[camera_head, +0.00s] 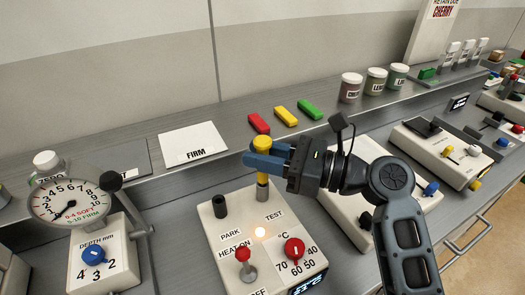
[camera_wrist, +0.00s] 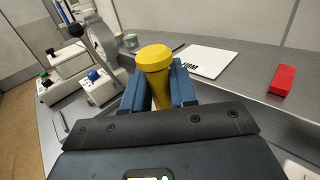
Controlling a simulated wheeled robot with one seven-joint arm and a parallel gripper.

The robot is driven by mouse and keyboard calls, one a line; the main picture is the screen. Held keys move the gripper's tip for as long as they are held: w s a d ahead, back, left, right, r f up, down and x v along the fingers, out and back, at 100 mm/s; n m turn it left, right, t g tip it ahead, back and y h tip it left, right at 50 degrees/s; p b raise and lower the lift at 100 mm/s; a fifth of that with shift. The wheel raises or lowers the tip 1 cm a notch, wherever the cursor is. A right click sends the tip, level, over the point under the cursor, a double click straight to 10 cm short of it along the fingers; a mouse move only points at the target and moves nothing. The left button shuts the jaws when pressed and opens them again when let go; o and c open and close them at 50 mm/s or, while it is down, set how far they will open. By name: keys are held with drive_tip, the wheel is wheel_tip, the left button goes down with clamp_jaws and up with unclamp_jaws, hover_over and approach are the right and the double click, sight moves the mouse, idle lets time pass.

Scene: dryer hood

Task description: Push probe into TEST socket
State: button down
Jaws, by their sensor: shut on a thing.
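The probe (camera_head: 262,146) has a yellow handle and a brass-coloured lower part. It stands upright above the white heater box (camera_head: 225,240), behind the TEST label. My gripper (camera_head: 266,160) is shut on its yellow handle. In the wrist view the yellow probe (camera_wrist: 154,70) sits between the two blue fingers. The probe's lower end meets the box top near TEST; the TEST socket itself is hidden, and I cannot tell how deep the probe is. A dark PARK post (camera_head: 219,206) stands to the left.
The box carries a red HEAT switch (camera_head: 243,255), a red temperature knob (camera_head: 294,248) and a glowing lamp (camera_head: 260,232). A dial gauge (camera_head: 68,203) stands left. A FIRM card (camera_head: 194,143), coloured blocks (camera_head: 286,116) and jars (camera_head: 376,81) lie on the shelf behind.

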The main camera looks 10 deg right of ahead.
drive_tip(key=shift+f, duration=0.45)
drive_tip(key=c, duration=0.8)
unclamp_jaws()
drive_tip(key=b+v, duration=0.1)
drive_tip(key=v, duration=0.6)
drive_tip(key=shift+s+d+r, duration=0.1)
drive_tip(key=shift+s+d, duration=0.1)
drive_tip(key=shift+d, duration=0.15)
